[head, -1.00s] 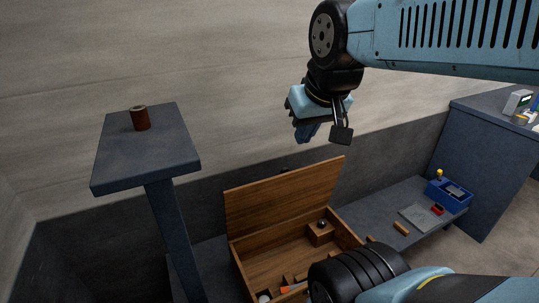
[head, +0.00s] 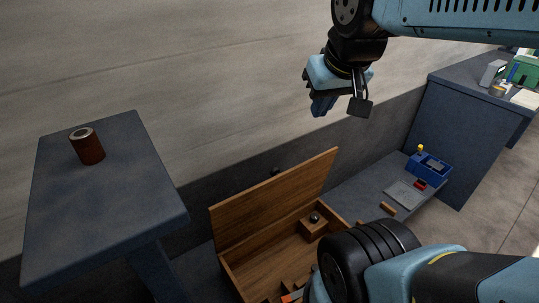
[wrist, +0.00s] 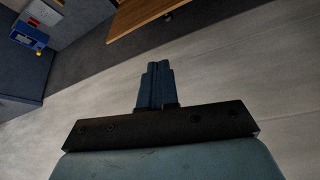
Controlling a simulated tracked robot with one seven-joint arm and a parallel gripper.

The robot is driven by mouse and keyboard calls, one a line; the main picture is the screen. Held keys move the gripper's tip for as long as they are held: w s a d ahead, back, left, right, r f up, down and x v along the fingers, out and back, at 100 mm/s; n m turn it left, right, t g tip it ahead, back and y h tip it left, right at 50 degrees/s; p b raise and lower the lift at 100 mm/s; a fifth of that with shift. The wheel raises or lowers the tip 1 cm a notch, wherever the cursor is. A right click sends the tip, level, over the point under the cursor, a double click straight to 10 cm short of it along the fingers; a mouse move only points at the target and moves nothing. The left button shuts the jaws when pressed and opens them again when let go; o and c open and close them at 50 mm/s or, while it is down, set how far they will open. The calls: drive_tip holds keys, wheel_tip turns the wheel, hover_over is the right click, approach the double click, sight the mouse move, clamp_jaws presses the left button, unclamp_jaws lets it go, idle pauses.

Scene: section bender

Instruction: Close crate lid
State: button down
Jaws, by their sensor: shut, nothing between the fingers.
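A wooden crate (head: 243,275) sits on the low dark bench in the head view, with its lid (head: 272,200) standing open and leaning back toward the wall. Inside it are a small wooden block with a dark round knob (head: 314,222) and a few small items. My gripper (head: 322,107) is shut and empty in the air, above the lid and to its right. In the wrist view, my shut fingers (wrist: 157,80) point toward the wooden lid's edge (wrist: 140,16), apart from it. My arm hides the crate's right front part.
A dark pedestal (head: 95,208) with a brown cylinder (head: 87,146) stands at the left. On the bench to the right are a blue box (head: 430,168), a grey plate (head: 405,195) and a small wooden piece (head: 388,208). A dark cabinet (head: 450,130) stands beyond.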

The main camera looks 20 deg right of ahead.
drive_tip(key=m+g, duration=0.7)
drive_tip(key=m, duration=0.4)
hover_over(273, 170)
wheel_tip(273, 170, down, 10)
drive_tip(key=f, duration=0.1)
drive_tip(key=w+a+f+m+g+h, duration=0.1)
drive_tip(key=w+a+f+m+g, duration=0.15)
drive_tip(key=w+f, duration=0.35)
drive_tip(key=shift+m+t, duration=0.25)
drive_tip(key=shift+m, duration=0.2)
drive_tip(key=x, duration=0.4)
drive_tip(key=s+d+x, duration=0.1)
drive_tip(key=x, duration=0.3)
drive_tip(key=s+x, duration=0.1)
drive_tip(key=x, duration=0.3)
drive_tip(key=shift+s+d+r, duration=0.15)
drive_tip(key=shift+d+r, duration=0.05)
drive_tip(key=shift+d, duration=0.05)
drive_tip(key=shift+s+d+f, duration=0.15)
drive_tip(key=shift+s+d, duration=0.05)
drive_tip(key=shift+s, duration=0.45)
